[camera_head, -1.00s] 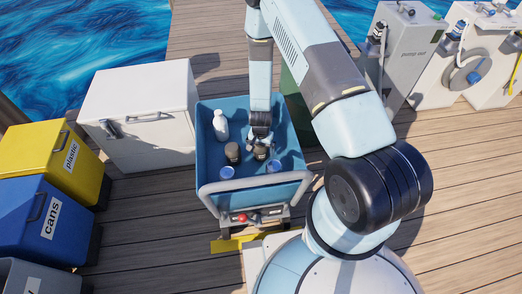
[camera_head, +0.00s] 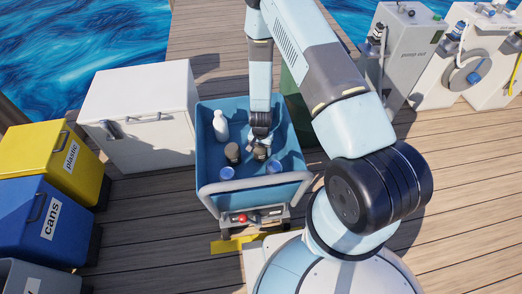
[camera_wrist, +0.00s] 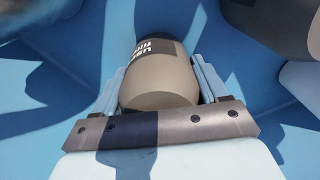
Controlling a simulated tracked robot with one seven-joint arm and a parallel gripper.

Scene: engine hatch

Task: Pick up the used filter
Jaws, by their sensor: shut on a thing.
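The used filter (camera_wrist: 158,82) is a tan-grey cylinder with a dark label, partly legible, in the wrist view. It sits between the two fingers of my gripper (camera_wrist: 158,88), which is shut on it. In the head view my gripper (camera_head: 261,143) points down into the blue cart (camera_head: 203,150), with the filter (camera_head: 261,153) at its fingertips. I cannot tell whether the filter touches the cart floor. A second dark-topped filter-like cylinder (camera_head: 232,152) stands just to the left.
In the cart are a white bottle (camera_head: 220,126) and two blue-topped items (camera_head: 226,173) (camera_head: 274,167) near the front. The cart walls and grey handle (camera_head: 255,184) surround my gripper. A white box (camera_head: 140,110) and yellow (camera_head: 55,155) and blue (camera_head: 40,220) bins stand left.

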